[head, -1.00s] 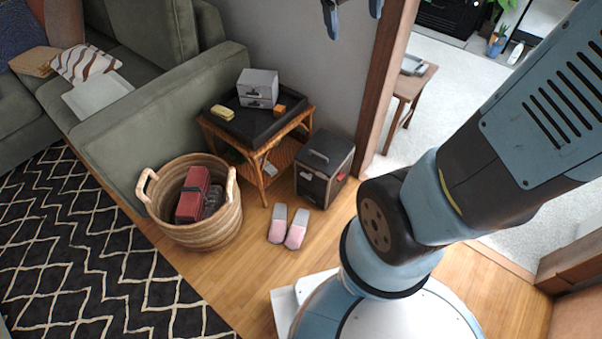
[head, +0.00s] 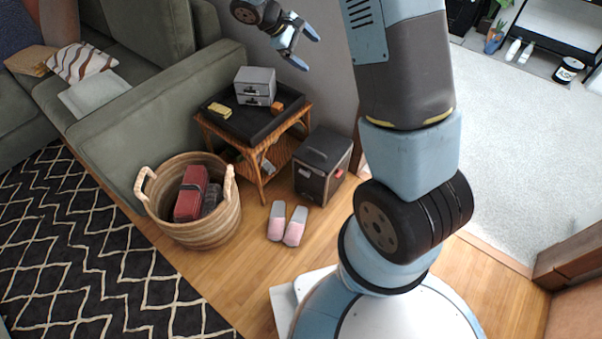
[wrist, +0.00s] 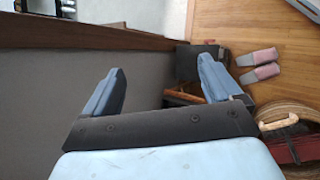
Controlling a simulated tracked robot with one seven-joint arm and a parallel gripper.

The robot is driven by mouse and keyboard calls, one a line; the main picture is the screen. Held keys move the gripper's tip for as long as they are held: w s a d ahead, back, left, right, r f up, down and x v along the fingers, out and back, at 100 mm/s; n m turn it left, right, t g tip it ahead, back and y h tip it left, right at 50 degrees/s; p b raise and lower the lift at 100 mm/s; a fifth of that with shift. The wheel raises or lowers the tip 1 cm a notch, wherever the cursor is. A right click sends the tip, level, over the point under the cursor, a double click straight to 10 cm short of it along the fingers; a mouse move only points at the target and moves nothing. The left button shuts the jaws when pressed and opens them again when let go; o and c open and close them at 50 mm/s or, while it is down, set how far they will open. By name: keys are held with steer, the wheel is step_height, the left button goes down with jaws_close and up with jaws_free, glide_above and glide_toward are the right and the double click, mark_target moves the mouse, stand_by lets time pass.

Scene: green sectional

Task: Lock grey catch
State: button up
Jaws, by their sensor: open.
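A dark box (head: 321,165) stands on the wood floor beside the rattan table. Its front carries a small red part (head: 338,173) and a small pale grey part (head: 305,173), which may be the grey catch; its position is too small to tell. In the wrist view the box (wrist: 198,62) is partly hidden behind a finger. My gripper (head: 301,48) is open and empty, high in front of the grey wall, above and apart from the box. Its two blue fingers (wrist: 161,75) are spread wide in the wrist view.
The rattan table (head: 262,148) holds a black tray (head: 238,120) with a grey drawer unit (head: 255,86), a yellow item and an orange item. A wicker basket (head: 205,228) and pink-grey slippers (head: 288,223) are on the floor. A wooden door frame borders the wall.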

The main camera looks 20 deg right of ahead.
steer(key=w+a+f+n+t+h, duration=0.1)
steer(key=w+a+f+n, duration=0.15)
steer(key=f, duration=0.55)
steer(key=w+a+f+n+h, duration=0.15)
steer(key=w+f, duration=0.25)
steer(key=f, duration=0.5)
steer(key=n+t, duration=0.8)
steer(key=n, duration=0.5)
glide_toward(303, 174)
steer(key=shift+g+y, duration=0.3)
steer(key=shift+y, duration=0.15)
steer(key=x, duration=0.5)
steer(key=r+x, duration=0.1)
steer(key=x, duration=0.2)
steer(key=shift+w+d+f, duration=0.15)
steer(key=shift+d, duration=0.2)
